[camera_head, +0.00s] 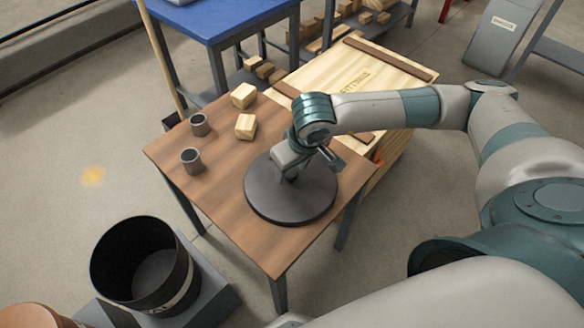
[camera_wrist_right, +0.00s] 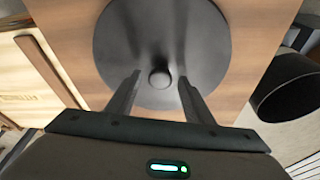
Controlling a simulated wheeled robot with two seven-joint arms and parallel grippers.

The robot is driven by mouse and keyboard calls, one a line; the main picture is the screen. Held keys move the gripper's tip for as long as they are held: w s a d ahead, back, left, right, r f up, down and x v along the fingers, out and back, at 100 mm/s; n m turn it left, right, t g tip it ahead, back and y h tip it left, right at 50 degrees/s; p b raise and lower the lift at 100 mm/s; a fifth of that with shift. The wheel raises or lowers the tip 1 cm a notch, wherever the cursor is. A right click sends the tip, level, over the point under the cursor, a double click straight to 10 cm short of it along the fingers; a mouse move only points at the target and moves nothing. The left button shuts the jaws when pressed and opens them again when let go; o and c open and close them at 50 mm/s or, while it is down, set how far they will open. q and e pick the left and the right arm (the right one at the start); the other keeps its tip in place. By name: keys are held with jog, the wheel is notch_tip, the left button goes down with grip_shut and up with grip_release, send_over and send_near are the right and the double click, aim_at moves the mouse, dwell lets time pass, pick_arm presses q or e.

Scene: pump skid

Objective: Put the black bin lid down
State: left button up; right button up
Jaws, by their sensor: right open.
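The black bin lid (camera_head: 262,200) is a round dark disc lying flat on the small wooden table, near its front right edge. My right gripper (camera_head: 291,174) is over the middle of the lid. In the right wrist view the lid (camera_wrist_right: 120,50) fills the upper middle, with its round knob (camera_wrist_right: 159,78) at the centre. The two fingers of my right gripper (camera_wrist_right: 160,86) are open, one on each side of the knob with gaps between. The black bin (camera_head: 148,262) stands open at the lower left; it also shows in the right wrist view (camera_wrist_right: 285,82). My left gripper is not seen.
The wooden table (camera_head: 228,215) also holds two grey cups (camera_head: 191,160) and two wood blocks (camera_head: 244,95) towards its left and back. A wooden crate (camera_head: 395,80) stands behind it, and a blue table (camera_head: 225,22) farther back. The floor at the left is clear.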

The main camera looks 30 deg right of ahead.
aim_at(300, 190)
jog(key=shift+r, duration=0.45)
jog(key=v, duration=1.1)
jog(key=shift+s, duration=0.2)
jog(key=shift+r, duration=0.1)
